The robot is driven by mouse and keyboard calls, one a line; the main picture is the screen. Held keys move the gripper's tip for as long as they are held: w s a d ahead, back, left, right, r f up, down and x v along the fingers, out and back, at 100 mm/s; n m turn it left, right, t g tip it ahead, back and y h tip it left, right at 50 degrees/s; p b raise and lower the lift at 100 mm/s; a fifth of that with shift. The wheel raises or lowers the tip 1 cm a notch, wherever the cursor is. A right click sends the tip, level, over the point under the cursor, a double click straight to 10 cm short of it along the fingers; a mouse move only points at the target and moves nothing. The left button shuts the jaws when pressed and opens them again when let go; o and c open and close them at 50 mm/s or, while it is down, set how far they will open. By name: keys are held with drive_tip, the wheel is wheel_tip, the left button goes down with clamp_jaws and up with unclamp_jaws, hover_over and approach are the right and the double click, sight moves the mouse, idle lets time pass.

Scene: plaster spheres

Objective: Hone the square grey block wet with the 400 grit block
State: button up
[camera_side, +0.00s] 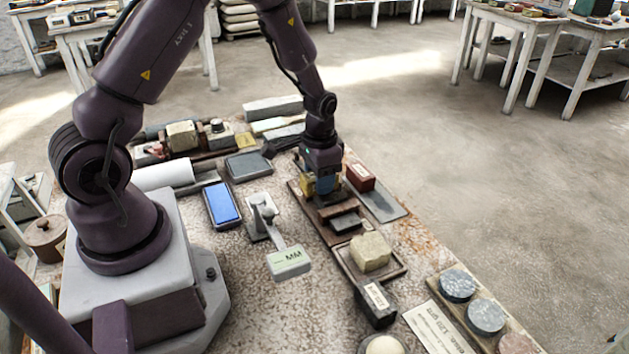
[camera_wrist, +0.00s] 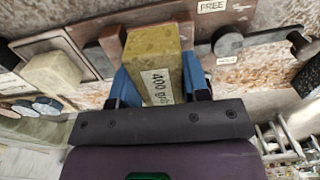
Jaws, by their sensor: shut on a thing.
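My gripper (camera_side: 325,187) is low over a long brown wooden board (camera_side: 298,196) and is shut on a yellowish block. In the wrist view the blue fingers (camera_wrist: 158,82) hold this 400 grit block (camera_wrist: 152,50) by its sides, its label facing the camera. Brown wooden stops (camera_wrist: 113,46) show behind it. A dark block (camera_side: 346,222) sits on the board in front of the gripper. I cannot tell which piece is the square grey block; the held block and fingers hide what lies under them, and contact cannot be seen.
A pale block (camera_side: 370,251) sits in a tray close in front. A red-brown block (camera_side: 360,176) stands right of the gripper. A gauge marked MM (camera_side: 289,262), a blue-topped slab (camera_side: 222,206) and grey discs (camera_side: 457,285) are nearby.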

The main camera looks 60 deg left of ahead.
drive_tip(key=shift+w+r, duration=0.35)
drive_tip(key=shift+w, duration=0.15)
drive_tip(key=shift+r, duration=1.25)
drive_tip(key=shift+r, duration=2)
